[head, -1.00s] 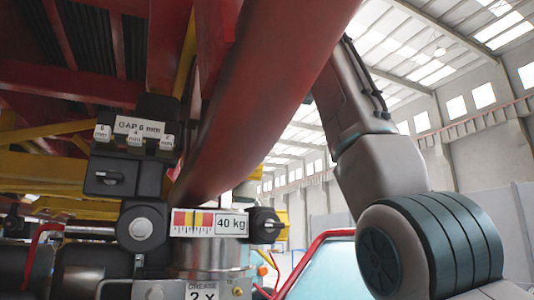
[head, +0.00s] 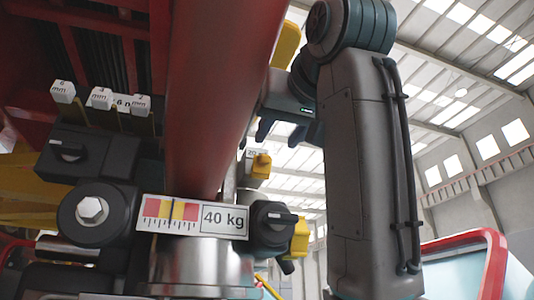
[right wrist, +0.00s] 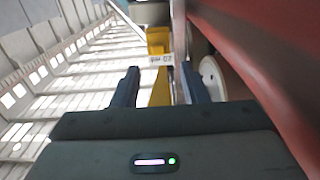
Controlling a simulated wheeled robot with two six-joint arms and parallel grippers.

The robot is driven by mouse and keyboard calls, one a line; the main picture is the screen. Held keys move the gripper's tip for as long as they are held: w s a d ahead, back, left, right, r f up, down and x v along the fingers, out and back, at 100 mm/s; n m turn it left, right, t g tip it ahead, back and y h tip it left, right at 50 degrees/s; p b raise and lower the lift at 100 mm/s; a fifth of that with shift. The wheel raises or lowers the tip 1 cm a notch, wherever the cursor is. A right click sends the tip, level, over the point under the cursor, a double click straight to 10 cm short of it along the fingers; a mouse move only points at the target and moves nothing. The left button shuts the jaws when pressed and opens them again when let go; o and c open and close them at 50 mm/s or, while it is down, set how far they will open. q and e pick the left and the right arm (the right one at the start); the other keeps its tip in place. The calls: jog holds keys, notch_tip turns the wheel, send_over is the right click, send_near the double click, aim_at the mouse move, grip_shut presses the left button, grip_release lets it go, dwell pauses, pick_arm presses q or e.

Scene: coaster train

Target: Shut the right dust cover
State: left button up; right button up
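My right gripper (head: 273,130) is in the upper middle of the head view, beside the big red beam (head: 222,90), pointing left and down. In the right wrist view its two dark blue fingers (right wrist: 158,88) are apart, with no object clearly held. A yellow part (right wrist: 158,42) and a small white label (right wrist: 160,60) show beyond and between them. In the head view a small yellow block with a label (head: 260,166) sits below the gripper. I cannot tell for sure which part is the right dust cover. My left gripper is not in view.
A 40 kg gauge plate (head: 192,216) sits at the beam's foot, with a black knob (head: 272,224) at its right. A black block with white mm tags (head: 100,98) stands left. A white disc (right wrist: 210,78) lies close to the right finger. Open hall lies right.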

aim_at(266, 158)
jog(key=p+x, duration=0.3)
jog(key=x, duration=0.4)
jog(key=shift+w, duration=0.5)
jog(key=shift+f, duration=0.1)
jog(key=c, duration=0.7)
jog(key=shift+o, duration=0.2)
jog(key=shift+w+r+g+h+p, duration=0.15)
jog(key=shift+r+g+h+p, duration=0.15)
jog(key=shift+r+g+p, duration=0.45)
jog(key=shift+w+a+g+p, duration=0.1)
jog(key=shift+w+g+p, duration=0.05)
jog(key=shift+g+p, duration=0.55)
jog(key=shift+w+g+h, duration=0.1)
jog(key=shift+g+h, duration=0.2)
jog(key=shift+g, duration=0.05)
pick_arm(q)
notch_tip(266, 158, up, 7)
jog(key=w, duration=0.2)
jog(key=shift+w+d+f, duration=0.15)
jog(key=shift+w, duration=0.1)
